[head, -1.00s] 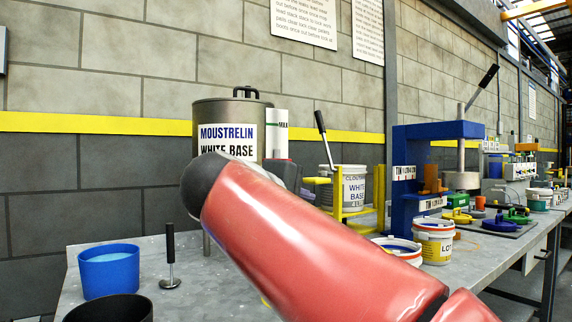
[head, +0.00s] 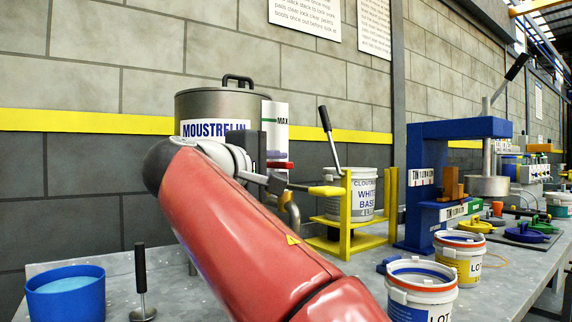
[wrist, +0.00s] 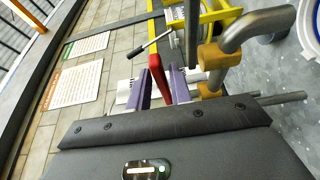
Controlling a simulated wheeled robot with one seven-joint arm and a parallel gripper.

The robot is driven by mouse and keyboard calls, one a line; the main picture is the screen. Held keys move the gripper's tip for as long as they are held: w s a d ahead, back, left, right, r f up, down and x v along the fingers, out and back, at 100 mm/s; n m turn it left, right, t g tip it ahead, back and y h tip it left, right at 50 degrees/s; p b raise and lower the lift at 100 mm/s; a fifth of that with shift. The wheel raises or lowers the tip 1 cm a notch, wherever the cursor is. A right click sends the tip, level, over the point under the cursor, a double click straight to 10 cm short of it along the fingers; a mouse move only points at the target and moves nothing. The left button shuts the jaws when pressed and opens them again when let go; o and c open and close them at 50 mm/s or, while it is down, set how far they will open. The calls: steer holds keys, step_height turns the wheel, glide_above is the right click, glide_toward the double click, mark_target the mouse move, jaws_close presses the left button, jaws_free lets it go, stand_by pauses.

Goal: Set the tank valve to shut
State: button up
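The tank (head: 222,105) is a large grey lidded drum labelled MOUSTRELIN, against the wall in the head view. A level gauge marked MAX (head: 277,112) stands at its right side. The valve's red lever (head: 280,165) shows at the tank's lower right, above a bent metal outlet pipe (head: 291,211). In the wrist view the red lever (wrist: 158,80) lies between the purple fingers of my gripper (wrist: 162,88). The fingers stand apart on both sides of it, with what look like narrow gaps. My red arm hides the tank's lower part.
A yellow stand (head: 325,232) holds a white pail (head: 350,193) just right of the outlet. Open pails (head: 420,297) and a blue press (head: 425,172) stand further right. A blue tub (head: 67,298) and a black-handled tool (head: 141,280) are at the left.

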mark_target(278, 165)
steer(key=shift+x, duration=1.75)
jaws_close()
